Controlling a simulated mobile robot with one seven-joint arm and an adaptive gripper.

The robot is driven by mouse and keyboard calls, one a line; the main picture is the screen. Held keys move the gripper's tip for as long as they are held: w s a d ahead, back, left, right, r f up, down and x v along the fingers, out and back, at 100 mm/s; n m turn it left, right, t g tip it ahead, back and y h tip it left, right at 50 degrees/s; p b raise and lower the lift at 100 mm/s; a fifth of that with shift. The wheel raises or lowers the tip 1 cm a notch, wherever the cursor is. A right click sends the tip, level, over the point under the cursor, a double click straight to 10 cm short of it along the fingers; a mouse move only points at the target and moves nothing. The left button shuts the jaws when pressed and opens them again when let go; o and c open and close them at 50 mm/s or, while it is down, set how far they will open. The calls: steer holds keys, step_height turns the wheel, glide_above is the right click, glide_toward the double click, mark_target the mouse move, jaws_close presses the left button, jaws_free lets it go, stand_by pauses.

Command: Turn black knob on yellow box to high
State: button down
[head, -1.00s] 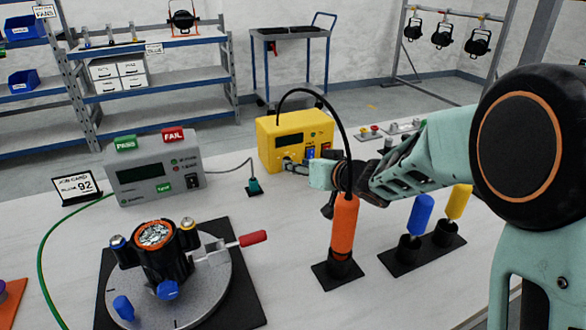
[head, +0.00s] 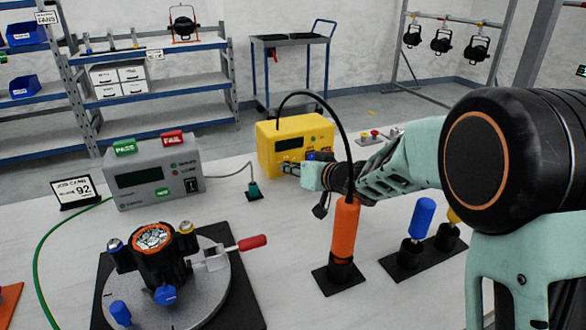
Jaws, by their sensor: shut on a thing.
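The yellow box (head: 285,140) stands at the back middle of the bench, with a dark display (head: 290,144) and a blue part on its front. My gripper (head: 290,168) reaches its lower front from the right, the fingers at the lower left of that face. It is shut on what seems to be the black knob, which the fingers hide. The knob's setting cannot be read.
An orange tool (head: 344,230) with a black cable stands upright in front of my wrist. Blue (head: 422,218) and yellow handled tools stand in a black holder at right. A grey tester (head: 152,172) and a round fixture (head: 190,280) are at left.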

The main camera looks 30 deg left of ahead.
steer(key=shift+r+p, duration=0.1)
steer(key=shift+p, duration=0.45)
steer(key=shift+p, duration=0.4)
steer(key=m+p, duration=0.1)
steer(key=p, duration=0.3)
steer(key=shift+w+d+r+m+g+y+p, duration=0.1)
steer(key=shift+d+m+g+y+p, duration=0.05)
steer(key=shift+m+g+y+p, duration=0.25)
steer(key=m+p, duration=0.1)
steer(key=p, duration=0.1)
steer(key=y+p, duration=0.1)
steer(key=p, duration=0.1)
steer(key=shift+w+f+m, duration=0.1)
steer(key=shift+f+m, duration=0.1)
steer(key=shift+m, duration=0.2)
steer(key=shift+f+g, duration=0.1)
steer(key=shift+g, duration=0.2)
steer(key=shift+m+p, duration=0.3)
steer(key=shift+p, duration=0.05)
steer(key=shift+f, duration=0.1)
steer(key=c, duration=1.8)
jaws_free()
